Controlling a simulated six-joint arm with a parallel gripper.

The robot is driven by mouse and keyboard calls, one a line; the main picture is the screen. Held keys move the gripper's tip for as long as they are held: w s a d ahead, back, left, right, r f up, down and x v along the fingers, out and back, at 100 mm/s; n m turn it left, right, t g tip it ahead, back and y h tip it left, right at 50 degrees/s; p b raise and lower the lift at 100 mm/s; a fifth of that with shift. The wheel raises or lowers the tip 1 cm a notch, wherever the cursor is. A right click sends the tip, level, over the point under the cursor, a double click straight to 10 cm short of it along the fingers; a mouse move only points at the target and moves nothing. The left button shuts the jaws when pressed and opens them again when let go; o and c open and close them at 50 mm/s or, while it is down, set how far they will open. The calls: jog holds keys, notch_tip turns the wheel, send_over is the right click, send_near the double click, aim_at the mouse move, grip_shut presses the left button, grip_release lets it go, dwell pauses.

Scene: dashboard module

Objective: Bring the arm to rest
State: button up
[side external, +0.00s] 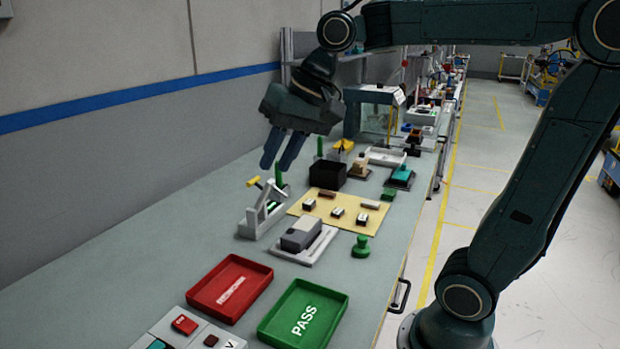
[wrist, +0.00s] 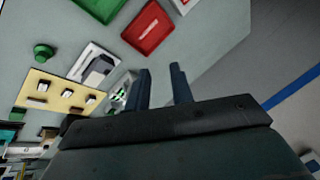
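My gripper (side external: 282,150) hangs in the air above the workbench (side external: 160,235), on its wall side. Its two blue-grey fingers point down and tilt to the left. In the wrist view the fingers of my gripper (wrist: 163,82) stand apart with nothing between them.
A grey clamp fixture with a yellow handle (side external: 262,212) stands below the gripper. Near it are a yellow mat (side external: 310,222), a grey module on a white plate (side external: 302,236), a green knob (side external: 361,247), a black box (side external: 327,175), a red tray (side external: 205,297) and a green PASS tray (side external: 280,325).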

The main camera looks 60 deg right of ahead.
jog(key=s+d+f+n+h, duration=0.1)
jog(key=s+f+n, duration=0.4)
jog(key=s, duration=0.8)
notch_tip(320, 180, down, 2)
jog(key=shift+s+d+f+n+t+h, duration=0.2)
jog(key=shift+s+d+n+t+h, duration=0.1)
jog(key=shift+s+t+h, duration=0.15)
jog(key=shift+w, duration=0.1)
